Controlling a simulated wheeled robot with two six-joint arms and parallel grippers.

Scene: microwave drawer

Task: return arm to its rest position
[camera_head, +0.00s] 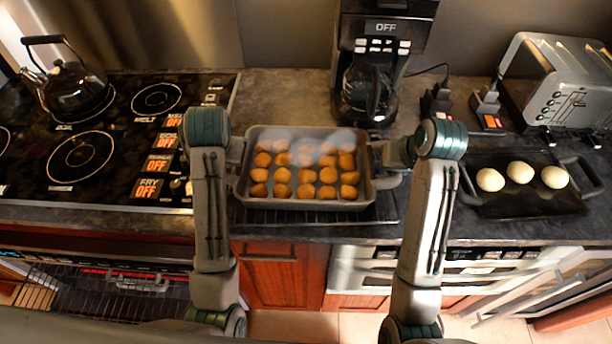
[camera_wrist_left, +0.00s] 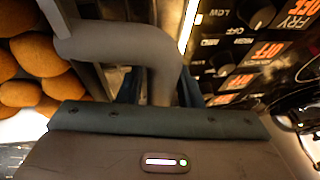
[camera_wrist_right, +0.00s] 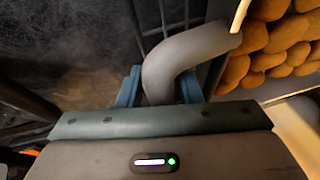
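A grey baking tray (camera_head: 246,190) of several golden-brown round pieces (camera_head: 305,172) is on the counter, over a dark wire rack (camera_head: 300,216). My left gripper (camera_head: 235,152) is at its left handle; the left wrist view shows both fingers closed around the grey handle (camera_wrist_left: 125,42). My right gripper (camera_head: 383,155) is at the right handle; in the right wrist view its blue fingers (camera_wrist_right: 160,88) stand closely on both sides of the handle (camera_wrist_right: 185,50). The head view mostly hides the fingertips. Both arms reach forward over the counter's front edge.
A stove with a kettle (camera_head: 75,92) is at left. A coffee maker (camera_head: 378,60) stands behind the tray, a toaster (camera_head: 560,88) at back right. A dark pan (camera_head: 525,204) with three pale dough balls is at right. Open appliance doors are below the counter at both sides.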

